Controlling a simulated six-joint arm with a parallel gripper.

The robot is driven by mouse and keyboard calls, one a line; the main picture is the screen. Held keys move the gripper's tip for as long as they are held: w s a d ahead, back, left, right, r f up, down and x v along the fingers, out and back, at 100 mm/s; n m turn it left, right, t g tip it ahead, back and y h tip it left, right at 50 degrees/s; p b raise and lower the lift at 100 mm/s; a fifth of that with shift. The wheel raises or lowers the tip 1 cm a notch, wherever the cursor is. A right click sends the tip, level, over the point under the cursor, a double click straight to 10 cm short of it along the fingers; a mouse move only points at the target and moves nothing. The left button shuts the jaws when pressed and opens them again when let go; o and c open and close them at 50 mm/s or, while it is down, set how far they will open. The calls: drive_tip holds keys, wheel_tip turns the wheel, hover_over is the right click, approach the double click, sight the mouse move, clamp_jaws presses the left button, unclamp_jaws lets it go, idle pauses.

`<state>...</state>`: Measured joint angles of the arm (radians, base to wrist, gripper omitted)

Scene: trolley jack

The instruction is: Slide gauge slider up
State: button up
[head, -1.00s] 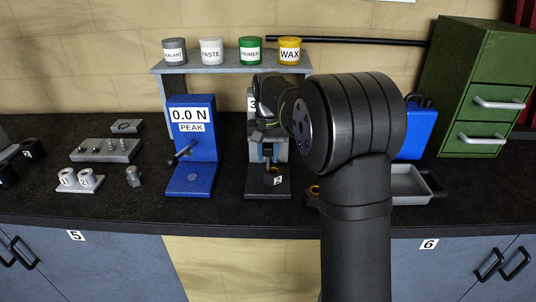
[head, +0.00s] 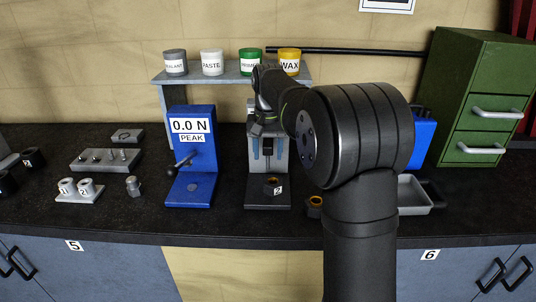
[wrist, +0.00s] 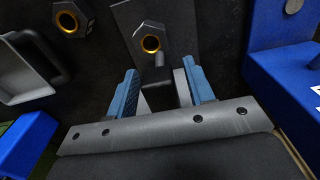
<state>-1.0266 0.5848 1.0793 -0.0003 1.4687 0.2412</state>
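The gauge is the stand in the middle of the bench, with a dark base (head: 257,201) and a grey upright plate (head: 284,160). A dark nut marked 2 (head: 272,186) with an orange bore sits on its base; the nut also shows in the wrist view (wrist: 150,40). My gripper (head: 267,148) is in front of the upright, pointing down, its blue fingers apart. In the wrist view, my gripper's fingers (wrist: 162,84) have light grey strips and a short grey pin (wrist: 160,60) between them. I cannot make out the slider clearly or tell whether the fingers grip it.
A blue force gauge stand reading 0.0 N (head: 192,150) stands close on the left. A shelf (head: 220,78) with jars is behind. A second nut (head: 314,205), a grey tray (head: 413,196) and a green drawer cabinet (head: 470,95) lie right. My arm hides part of the bench.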

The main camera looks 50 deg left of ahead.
drive_tip(key=shift+f, duration=0.15)
wheel_tip(320, 180, up, 17)
drive_tip(key=shift+r, duration=0.2)
idle(0.4)
drive_tip(key=shift+f, duration=0.1)
idle(0.5)
wheel_tip(320, 180, down, 18)
drive_tip(key=shift+r, duration=0.1)
idle(0.5)
drive_tip(key=shift+o, duration=0.4)
idle(1.0)
